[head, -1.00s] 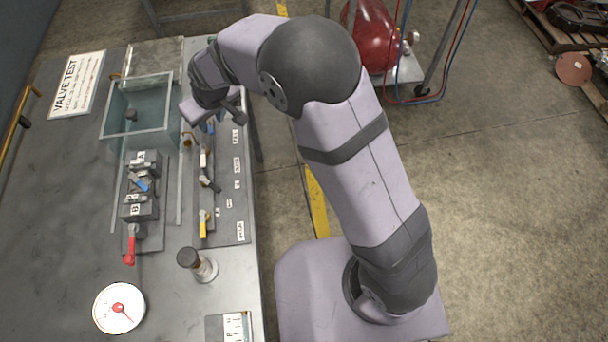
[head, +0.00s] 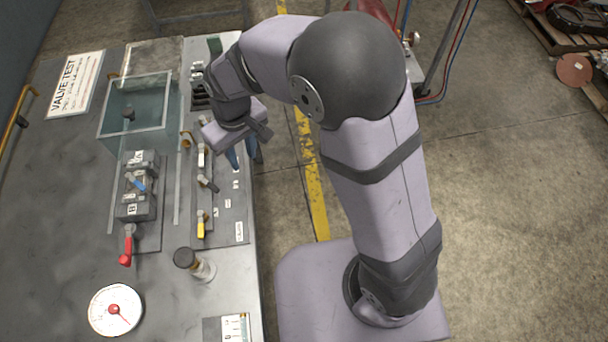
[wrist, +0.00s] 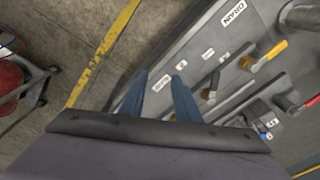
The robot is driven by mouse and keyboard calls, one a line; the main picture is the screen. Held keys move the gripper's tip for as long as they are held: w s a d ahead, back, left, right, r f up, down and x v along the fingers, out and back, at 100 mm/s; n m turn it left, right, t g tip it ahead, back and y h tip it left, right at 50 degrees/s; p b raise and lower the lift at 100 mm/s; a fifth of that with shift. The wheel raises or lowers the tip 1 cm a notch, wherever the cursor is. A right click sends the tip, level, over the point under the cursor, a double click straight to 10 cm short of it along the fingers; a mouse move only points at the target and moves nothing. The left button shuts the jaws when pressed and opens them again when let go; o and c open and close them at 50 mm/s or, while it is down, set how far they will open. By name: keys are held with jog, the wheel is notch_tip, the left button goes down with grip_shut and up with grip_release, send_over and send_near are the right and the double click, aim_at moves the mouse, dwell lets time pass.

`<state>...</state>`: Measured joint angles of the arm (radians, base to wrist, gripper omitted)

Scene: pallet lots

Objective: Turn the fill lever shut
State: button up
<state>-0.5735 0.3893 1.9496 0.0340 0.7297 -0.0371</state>
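The lever panel runs along the bench's right edge in the head view. It carries a pale-handled lever (head: 202,156), a dark-handled lever (head: 208,184) and a yellow lever (head: 201,224). In the wrist view the yellow lever (wrist: 268,54) is near the DRAIN label (wrist: 233,12), and the dark-handled lever (wrist: 213,86) is right of my fingers. I cannot read which lever is marked fill. My gripper (head: 241,157) has two blue fingers at the panel's right edge, beside the pale-handled lever. In the wrist view my gripper (wrist: 159,77) is open and empty, its fingers apart.
A glass water tank (head: 135,105) and valve blocks A and B with a blue lever (head: 136,183) and a red lever (head: 128,246) stand left of the panel. A gauge (head: 116,310) and a capped jar (head: 194,264) are nearer.

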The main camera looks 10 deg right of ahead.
jog(key=s+d+f+m+g+p, duration=0.1)
jog(key=s+d+f, duration=0.1)
jog(key=d, duration=0.4)
jog(key=s+d+f+m+g+h+p, duration=0.1)
jog(key=s+d+m+g, duration=0.1)
jog(key=s+d, duration=0.2)
jog(key=shift+d+f+m, duration=0.3)
jog(key=shift+d+f, duration=0.05)
jog(key=shift+d, duration=1.45)
jog(key=shift+a, duration=0.1)
